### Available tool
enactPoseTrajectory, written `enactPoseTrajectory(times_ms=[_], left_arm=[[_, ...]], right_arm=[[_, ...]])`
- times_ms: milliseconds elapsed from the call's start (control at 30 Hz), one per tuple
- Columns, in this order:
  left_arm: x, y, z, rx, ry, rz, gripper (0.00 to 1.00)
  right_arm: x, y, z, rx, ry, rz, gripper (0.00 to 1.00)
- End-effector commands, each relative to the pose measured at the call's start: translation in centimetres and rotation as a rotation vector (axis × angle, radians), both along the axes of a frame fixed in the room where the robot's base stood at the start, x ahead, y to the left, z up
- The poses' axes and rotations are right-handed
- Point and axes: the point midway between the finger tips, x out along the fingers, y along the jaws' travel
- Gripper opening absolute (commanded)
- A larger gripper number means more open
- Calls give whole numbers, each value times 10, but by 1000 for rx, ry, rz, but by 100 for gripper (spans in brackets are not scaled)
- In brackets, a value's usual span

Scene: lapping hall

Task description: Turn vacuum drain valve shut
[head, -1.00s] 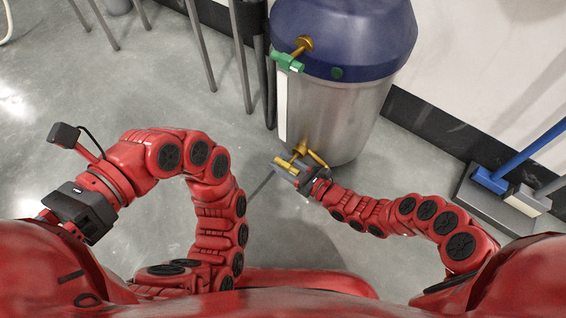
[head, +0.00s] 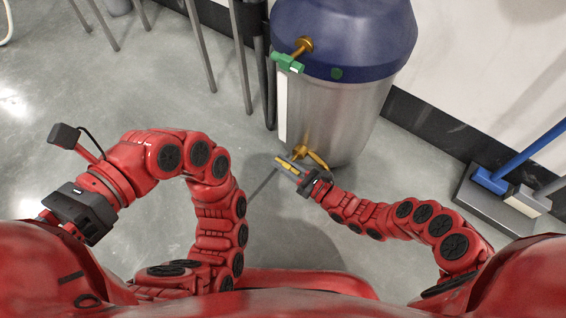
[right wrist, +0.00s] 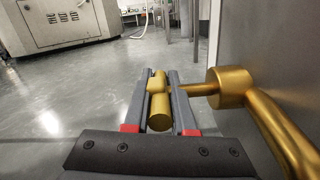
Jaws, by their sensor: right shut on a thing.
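The brass drain valve (head: 301,152) sticks out low on the front of a steel tank (head: 330,115) with a blue top. My right gripper (head: 286,162) is at this valve. In the right wrist view its two grey fingers (right wrist: 160,108) lie on either side of the valve's brass handle bar (right wrist: 158,104) and are shut on it. A brass stem runs from the handle to a round hub (right wrist: 230,87) at the right. My left gripper (head: 62,213) is at the far left, away from the tank; its fingers do not show clearly.
A green-handled valve (head: 288,62) sits higher on the tank. A brass spout (right wrist: 282,130) curves down beside the hub. Dark posts (head: 240,55) stand left of the tank. A blue-handled tool (head: 490,178) stands by the right wall. The floor at left is open.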

Motion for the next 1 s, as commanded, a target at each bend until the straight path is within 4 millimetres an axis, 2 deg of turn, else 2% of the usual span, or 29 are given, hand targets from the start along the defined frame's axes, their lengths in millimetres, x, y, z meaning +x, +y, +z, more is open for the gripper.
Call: enactPoseTrajectory(times_ms=[100, 133, 300, 767, 867, 1000], left_arm=[[0, 0, 0, 0, 0, 0, 50], [0, 0, 0, 0, 0, 0, 50], [0, 0, 0, 0, 0, 0, 50], [0, 0, 1, 1, -3, -3, 50], [0, 0, 4, 2, -20, -15, 50], [0, 1, 11, 8, -66, -48, 50]], right_arm=[[0, -1, 0, 0, -1, -2, 0], [1, -1, 0, 0, -1, -2, 26], [0, -1, 0, 0, 0, -1, 53], [-1, -2, 0, -1, 1, -1, 53], [-7, -10, 0, -2, 3, 0, 53], [-23, -32, -1, -3, 7, -3, 53]])
